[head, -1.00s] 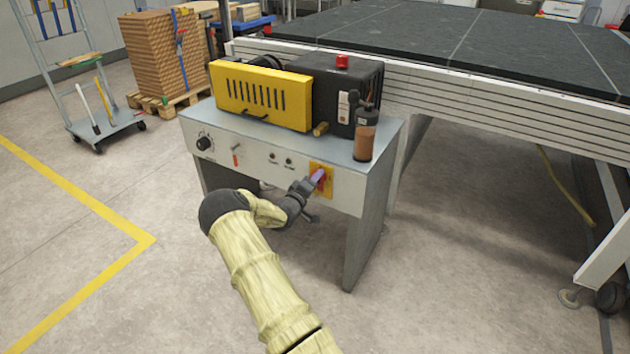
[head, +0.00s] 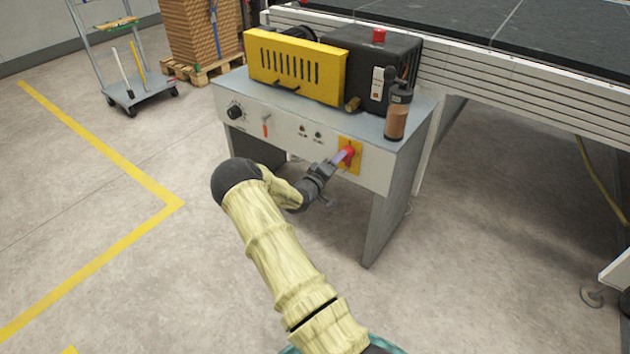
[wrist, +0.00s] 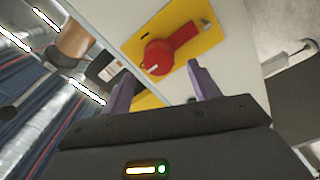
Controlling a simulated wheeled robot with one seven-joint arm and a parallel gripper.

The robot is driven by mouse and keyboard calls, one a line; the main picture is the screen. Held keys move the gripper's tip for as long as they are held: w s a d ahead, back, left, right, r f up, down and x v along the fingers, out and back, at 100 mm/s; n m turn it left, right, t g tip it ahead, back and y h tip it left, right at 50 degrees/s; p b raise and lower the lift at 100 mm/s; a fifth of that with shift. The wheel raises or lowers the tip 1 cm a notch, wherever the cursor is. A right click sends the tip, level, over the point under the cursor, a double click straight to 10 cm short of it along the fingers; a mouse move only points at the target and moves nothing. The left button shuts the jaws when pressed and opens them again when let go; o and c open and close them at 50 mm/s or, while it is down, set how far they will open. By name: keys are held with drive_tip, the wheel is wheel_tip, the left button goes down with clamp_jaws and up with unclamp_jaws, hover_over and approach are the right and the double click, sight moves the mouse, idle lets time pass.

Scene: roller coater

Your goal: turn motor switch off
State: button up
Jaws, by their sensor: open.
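The motor switch (head: 347,155) is a red rotary handle on a yellow plate (head: 355,168), at the right of the coater's front panel. In the wrist view the red switch (wrist: 160,56) has a round knob with a bar slanting up to the right, on its yellow plate (wrist: 207,43). My gripper (head: 339,159) is just in front of the switch in the head view. In the wrist view my gripper (wrist: 157,82) has its two purple fingers apart and empty, with the switch beyond their tips. Nothing is held.
The panel also carries a black knob (head: 236,112) and a small red lever (head: 265,121). A yellow-covered roller unit (head: 295,70) and a brown-filled bottle (head: 397,115) stand on top. A large dark-topped table (head: 520,85) is behind. Floor in front is free.

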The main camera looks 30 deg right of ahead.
drive_tip(key=p+v, duration=0.1)
drive_tip(key=v, duration=1.1)
drive_tip(key=shift+a+p, duration=0.3)
drive_tip(key=shift+p, duration=0.1)
